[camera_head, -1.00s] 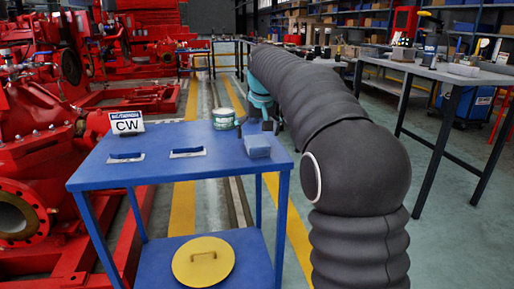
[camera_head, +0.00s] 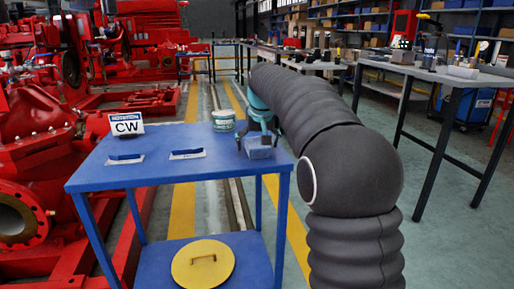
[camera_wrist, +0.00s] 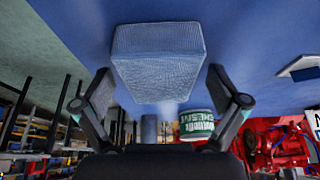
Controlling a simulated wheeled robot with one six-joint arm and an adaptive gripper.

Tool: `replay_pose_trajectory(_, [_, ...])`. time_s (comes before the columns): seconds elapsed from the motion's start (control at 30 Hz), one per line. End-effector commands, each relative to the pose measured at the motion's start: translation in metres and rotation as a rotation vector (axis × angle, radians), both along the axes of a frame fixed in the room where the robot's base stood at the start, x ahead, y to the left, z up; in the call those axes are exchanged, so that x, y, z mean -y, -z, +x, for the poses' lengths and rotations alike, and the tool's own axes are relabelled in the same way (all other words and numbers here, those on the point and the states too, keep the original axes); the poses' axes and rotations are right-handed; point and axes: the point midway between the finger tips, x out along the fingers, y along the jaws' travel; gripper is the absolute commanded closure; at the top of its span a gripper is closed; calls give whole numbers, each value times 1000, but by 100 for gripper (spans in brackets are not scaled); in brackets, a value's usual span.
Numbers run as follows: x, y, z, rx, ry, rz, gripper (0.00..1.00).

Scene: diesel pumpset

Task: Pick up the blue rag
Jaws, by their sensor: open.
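The blue rag (camera_head: 257,148) is a block-like folded cloth at the right end of the blue table (camera_head: 110,175). In the wrist view the rag (camera_wrist: 158,58) sits ahead of and between the two fingers. My gripper (camera_head: 258,138) is at the rag, from above and behind in the head view. In the wrist view my gripper (camera_wrist: 165,88) is open, one finger on each side, with gaps to the rag. Whether the fingers touch it is hard to tell in the head view.
A white-green tub (camera_head: 223,120) stands left of my gripper. Two flat tools (camera_head: 187,154) (camera_head: 125,158) and a CW sign (camera_head: 125,124) are further left on the table. A yellow lid (camera_head: 203,262) lies on the lower shelf. Red pump machinery (camera_head: 40,150) stands at left.

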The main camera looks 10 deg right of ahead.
Motion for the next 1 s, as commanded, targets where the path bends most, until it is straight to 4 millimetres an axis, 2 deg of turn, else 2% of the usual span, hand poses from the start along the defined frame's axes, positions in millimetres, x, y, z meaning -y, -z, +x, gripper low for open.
replay_pose_trajectory(0.3, [0,1,0,0,0,0,3])
replay_pose_trajectory(0.37, [0,1,0,0,0,0,16])
replay_pose_trajectory(0.57, [0,1,0,0,0,0,66])
replay_pose_trajectory(1.0, [0,-4,0,1,0,0,68])
